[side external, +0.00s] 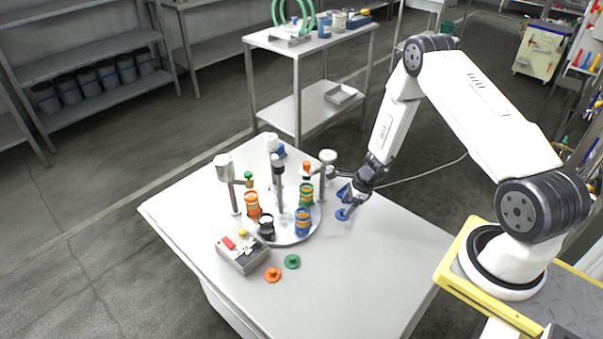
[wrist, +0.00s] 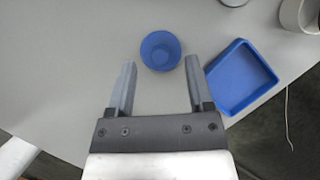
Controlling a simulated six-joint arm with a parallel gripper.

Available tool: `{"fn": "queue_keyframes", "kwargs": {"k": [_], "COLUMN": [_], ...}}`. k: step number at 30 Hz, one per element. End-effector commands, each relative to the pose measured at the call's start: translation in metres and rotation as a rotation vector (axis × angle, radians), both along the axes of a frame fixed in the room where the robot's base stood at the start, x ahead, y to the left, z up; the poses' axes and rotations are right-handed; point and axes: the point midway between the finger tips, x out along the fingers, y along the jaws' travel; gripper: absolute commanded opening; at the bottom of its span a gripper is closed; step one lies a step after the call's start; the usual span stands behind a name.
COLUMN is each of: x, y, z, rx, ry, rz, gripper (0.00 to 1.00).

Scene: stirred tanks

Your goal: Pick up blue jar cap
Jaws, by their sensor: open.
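The blue jar cap (side external: 341,214) lies on the white table, right of the round plate with the jars. In the wrist view the round blue cap (wrist: 160,47) lies just ahead of my fingertips, centred between their lines. My gripper (side external: 349,207) points down close by the cap. Its two fingers are apart, with nothing held between them, as the wrist view of my gripper (wrist: 160,66) shows. I cannot tell the exact height of the fingertips above the table.
A blue square tray (wrist: 241,78) lies close to the right finger in the wrist view. A green cap (side external: 292,261) and an orange cap (side external: 273,274) lie at the front, beside a grey control box (side external: 243,254). The round plate (side external: 288,238) carries several jars. The table's right part is clear.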

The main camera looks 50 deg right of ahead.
Motion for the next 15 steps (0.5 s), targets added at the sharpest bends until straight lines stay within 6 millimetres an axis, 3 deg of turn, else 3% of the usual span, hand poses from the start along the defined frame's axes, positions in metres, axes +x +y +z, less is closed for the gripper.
{"fn": "queue_keyframes", "kwargs": {"k": [6, 15], "x": [0.005, 0.006], "y": [0.005, 0.006], "z": [-0.016, -0.019], "rx": [0.0, -0.001], "ry": [0.0, -0.001], "rz": [0.001, 0.001], "gripper": [0.67, 0.67]}}
